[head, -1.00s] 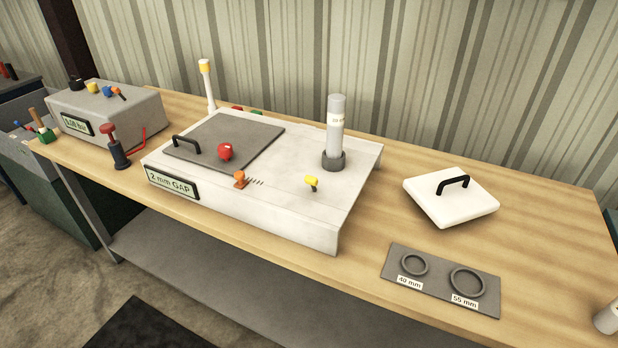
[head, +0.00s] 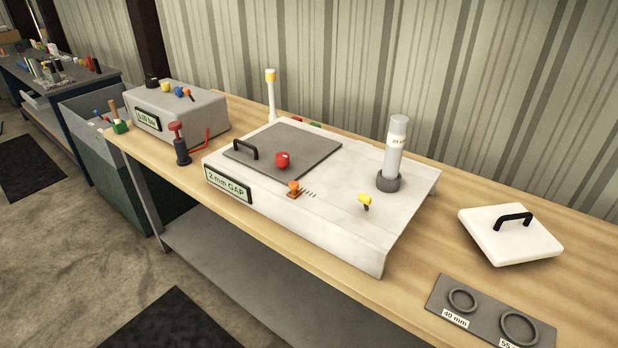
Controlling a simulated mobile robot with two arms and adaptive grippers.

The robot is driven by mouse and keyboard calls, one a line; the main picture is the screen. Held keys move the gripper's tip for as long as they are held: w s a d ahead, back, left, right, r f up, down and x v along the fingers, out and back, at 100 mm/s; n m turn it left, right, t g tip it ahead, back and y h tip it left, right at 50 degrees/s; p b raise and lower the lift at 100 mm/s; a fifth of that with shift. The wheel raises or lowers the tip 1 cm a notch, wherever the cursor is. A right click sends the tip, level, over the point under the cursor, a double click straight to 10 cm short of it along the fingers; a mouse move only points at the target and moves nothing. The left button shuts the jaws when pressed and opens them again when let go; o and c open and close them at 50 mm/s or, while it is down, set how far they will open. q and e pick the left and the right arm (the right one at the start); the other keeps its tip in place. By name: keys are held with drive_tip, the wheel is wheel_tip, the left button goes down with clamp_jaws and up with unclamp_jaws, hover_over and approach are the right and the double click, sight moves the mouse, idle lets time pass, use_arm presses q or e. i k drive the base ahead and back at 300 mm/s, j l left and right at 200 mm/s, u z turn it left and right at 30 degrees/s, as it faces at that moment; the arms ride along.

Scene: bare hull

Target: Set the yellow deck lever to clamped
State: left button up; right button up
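The deck also carries a grey plate (head: 300,142) with a black handle, a red knob (head: 282,160) and an orange lever (head: 293,187) beside small marks. A sign on its front reads "2 mm GAP". Neither of my grippers is in view.
A wooden bench (head: 420,245) carries everything. A grey control box (head: 178,110) and a red-topped pump (head: 180,145) stand left of the deck. A white lid (head: 510,236) and a grey ring board (head: 484,310) lie right. Floor in front is open, with dark mats (head: 170,325).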

sight(366, 200)
drive_tip(key=k+l+u, duration=0.15)
drive_tip(key=u, duration=0.2)
drive_tip(key=k+l+u, duration=0.15)
drive_tip(key=u, duration=0.25)
drive_tip(key=k+u, duration=0.2)
drive_tip(key=u, duration=0.15)
